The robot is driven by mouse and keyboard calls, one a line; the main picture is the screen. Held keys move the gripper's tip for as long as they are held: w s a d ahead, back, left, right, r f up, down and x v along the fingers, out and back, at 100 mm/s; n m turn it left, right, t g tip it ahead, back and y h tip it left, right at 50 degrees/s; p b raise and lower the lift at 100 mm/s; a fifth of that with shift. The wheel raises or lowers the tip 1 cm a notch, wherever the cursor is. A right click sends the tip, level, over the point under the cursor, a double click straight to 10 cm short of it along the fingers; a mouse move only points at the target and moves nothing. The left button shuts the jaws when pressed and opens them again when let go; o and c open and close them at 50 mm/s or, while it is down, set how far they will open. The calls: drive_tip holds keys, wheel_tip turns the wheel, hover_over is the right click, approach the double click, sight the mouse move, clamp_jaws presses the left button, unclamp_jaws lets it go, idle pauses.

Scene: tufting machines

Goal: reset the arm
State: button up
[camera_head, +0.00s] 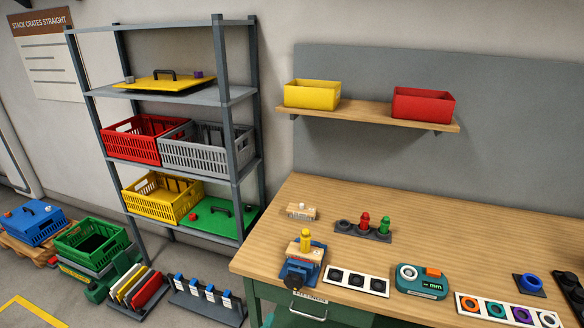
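My arm and my gripper do not show in the head camera view. The wooden workbench (250,258) fills the lower right. A blue fixture (300,276) at its front left edge bears a wooden block with a yellow piece (305,239) standing on it. Whether my gripper is open or shut cannot be seen.
A grey shelf rack (225,95) with crates stands left of the bench. A wall shelf (370,112) bears a yellow bin (312,94) and a red bin (423,104). Crates and racks stand on the floor at left. Several holders lie on the bench; its back middle is mostly clear.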

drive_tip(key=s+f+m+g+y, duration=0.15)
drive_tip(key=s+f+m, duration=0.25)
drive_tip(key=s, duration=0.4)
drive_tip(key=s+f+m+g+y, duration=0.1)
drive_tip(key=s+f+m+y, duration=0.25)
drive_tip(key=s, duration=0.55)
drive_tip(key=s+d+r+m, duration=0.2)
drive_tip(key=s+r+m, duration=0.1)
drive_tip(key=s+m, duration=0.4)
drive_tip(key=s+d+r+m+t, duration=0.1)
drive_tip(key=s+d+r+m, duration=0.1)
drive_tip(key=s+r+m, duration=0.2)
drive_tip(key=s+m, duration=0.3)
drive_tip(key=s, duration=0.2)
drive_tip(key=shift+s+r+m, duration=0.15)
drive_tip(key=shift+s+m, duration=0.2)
